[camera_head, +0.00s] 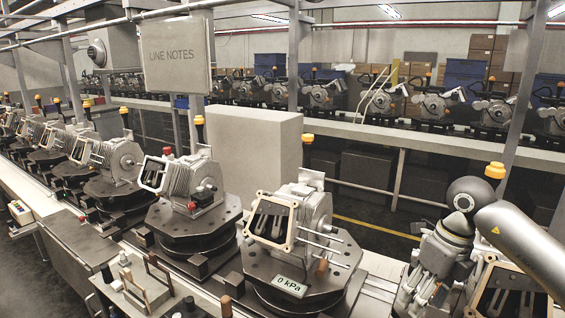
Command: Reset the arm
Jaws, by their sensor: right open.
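My right arm comes in from the right edge, with its grey and black wrist above the line. My right gripper (424,290) hangs pointing down at the lower right, open, with nothing seen between its fingers. It is to the right of a grey motor housing (316,212) with a tan-rimmed opening, on a dark round fixture (262,268) with a "0 kPa" display (289,287). Another housing (505,292) is just right of the gripper, partly hidden by my arm and the frame edge. My left gripper is not in view.
More housings on round fixtures, such as this one (205,178), line the conveyor to the left. A small stand with upright frames (160,276) is at the front left. A large grey box (245,150) stands behind the line.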

